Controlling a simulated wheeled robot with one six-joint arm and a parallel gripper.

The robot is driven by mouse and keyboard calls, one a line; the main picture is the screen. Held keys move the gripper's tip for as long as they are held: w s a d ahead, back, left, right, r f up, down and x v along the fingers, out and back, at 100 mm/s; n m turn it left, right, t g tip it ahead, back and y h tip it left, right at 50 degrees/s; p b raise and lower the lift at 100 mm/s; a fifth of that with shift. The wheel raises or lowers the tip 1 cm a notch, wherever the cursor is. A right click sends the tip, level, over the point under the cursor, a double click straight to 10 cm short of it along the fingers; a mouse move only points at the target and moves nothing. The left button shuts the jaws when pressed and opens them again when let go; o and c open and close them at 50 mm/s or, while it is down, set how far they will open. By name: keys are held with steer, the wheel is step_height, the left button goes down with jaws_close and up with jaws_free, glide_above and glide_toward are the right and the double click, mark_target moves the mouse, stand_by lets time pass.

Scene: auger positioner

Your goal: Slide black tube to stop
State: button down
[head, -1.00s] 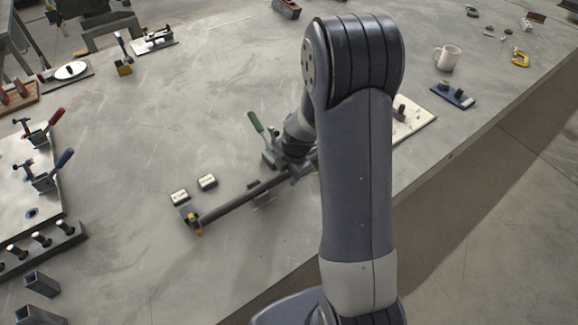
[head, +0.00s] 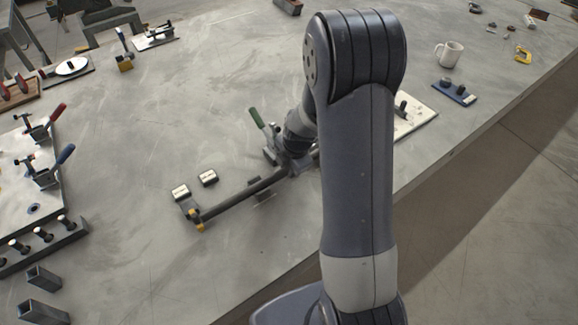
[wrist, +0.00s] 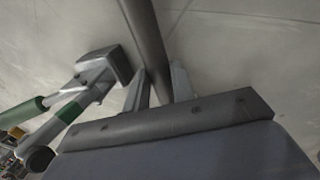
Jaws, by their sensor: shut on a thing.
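The black tube (head: 243,195) lies in a low fixture on the table, running from lower left towards my arm. Its lower-left end is at the yellow-marked end piece (head: 197,222); I cannot tell whether they touch. My gripper (wrist: 159,92) is shut on the tube, with one finger on each side of it in the wrist view, where the tube (wrist: 144,32) runs up out of the picture. A green-handled clamp (head: 258,120) stands beside my gripper, and its dark pad (wrist: 105,66) is left of the tube in the wrist view. My arm hides the tube's other end.
Two small labelled blocks (head: 208,178) lie behind the tube. A plate with red and blue clamps (head: 30,208) is at the left. A pale board (head: 414,118) is partly behind my arm, with a blue plate (head: 454,94) and mug (head: 448,54) beyond. The table's front edge is close.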

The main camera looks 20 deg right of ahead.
steer(key=shift+a, duration=0.3)
steer(key=c, duration=1.1)
jaws_free()
steer(key=shift+s, duration=0.1)
steer(key=v, duration=1)
steer(key=shift+s+d+r+b, duration=0.1)
steer(key=shift+s+r+b, duration=0.05)
steer(key=shift+r+b, duration=0.25)
steer(key=x, duration=1)
steer(key=shift+f, duration=0.35)
steer(key=shift+w+d+p, duration=0.1)
steer(key=shift+w+p, duration=0.1)
steer(key=shift+p, duration=0.15)
